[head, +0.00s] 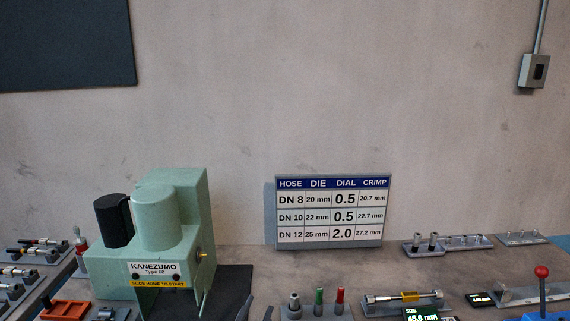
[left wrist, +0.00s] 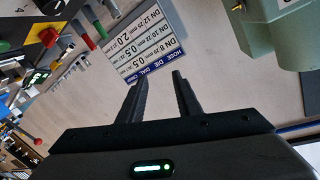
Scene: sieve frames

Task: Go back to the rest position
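My left gripper (head: 256,307) shows only as two dark fingertips at the bottom edge of the head view, in front of the bench. In the left wrist view its two black fingers (left wrist: 157,80) stand apart with nothing between them. The fingers touch no object that I can see. The rest of the left arm is out of the head view. My right gripper shows in neither view.
A green KANEZUMO machine (head: 172,225) stands left of the gripper. A hose chart (head: 332,211) leans at the wall. Right are a block with coloured pins (head: 316,311), a gauge with a display (head: 422,313) and a red-knobbed lever (head: 542,272). An orange tray (head: 64,310) lies left.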

